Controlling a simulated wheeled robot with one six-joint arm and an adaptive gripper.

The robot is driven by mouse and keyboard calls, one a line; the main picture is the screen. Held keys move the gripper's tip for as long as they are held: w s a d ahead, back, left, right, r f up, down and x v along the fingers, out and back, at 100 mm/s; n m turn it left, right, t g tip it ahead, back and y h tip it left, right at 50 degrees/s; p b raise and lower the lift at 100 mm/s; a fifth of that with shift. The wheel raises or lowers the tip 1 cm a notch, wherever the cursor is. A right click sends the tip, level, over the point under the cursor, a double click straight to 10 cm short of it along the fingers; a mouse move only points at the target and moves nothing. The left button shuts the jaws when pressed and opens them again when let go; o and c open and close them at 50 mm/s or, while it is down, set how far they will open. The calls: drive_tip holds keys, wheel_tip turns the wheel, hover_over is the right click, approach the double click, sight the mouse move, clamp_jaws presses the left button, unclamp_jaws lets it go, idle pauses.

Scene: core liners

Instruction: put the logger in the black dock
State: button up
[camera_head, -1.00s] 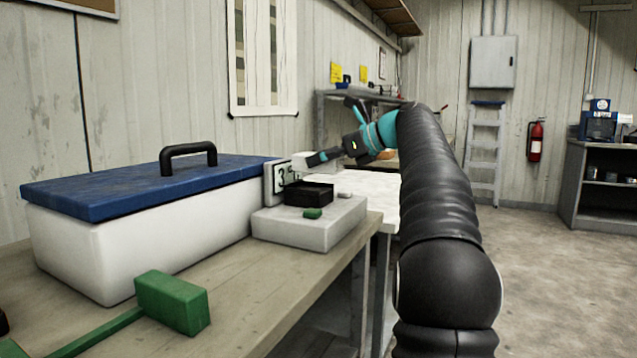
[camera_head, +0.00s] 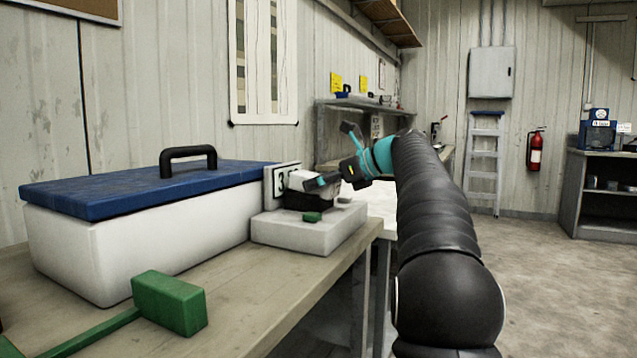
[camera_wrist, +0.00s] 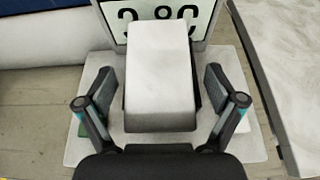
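The logger (camera_head: 303,181) is a pale, box-shaped block resting at the black dock (camera_head: 306,201), which shows as a dark band beneath it. In the wrist view the logger (camera_wrist: 160,62) lies between my fingers and covers most of the dock; thin dark edges show at its sides. I cannot tell whether it is fully seated. My gripper (camera_head: 326,183) is close beside the logger in the head view. In the wrist view my gripper (camera_wrist: 159,82) is open, with a gap between each finger and the logger.
The dock stands on a pale base block (camera_head: 300,234) with a numbered plate (camera_head: 273,188) behind. A small green button (camera_head: 312,217) is on the base. A white cooler with blue lid (camera_head: 130,235) stands left. A green mallet (camera_head: 170,303) lies in front on the bench.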

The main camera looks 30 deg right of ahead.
drive_tip(key=p+v, duration=0.2)
drive_tip(key=v, duration=1)
drive_tip(key=shift+r, duration=0.1)
idle(1.5)
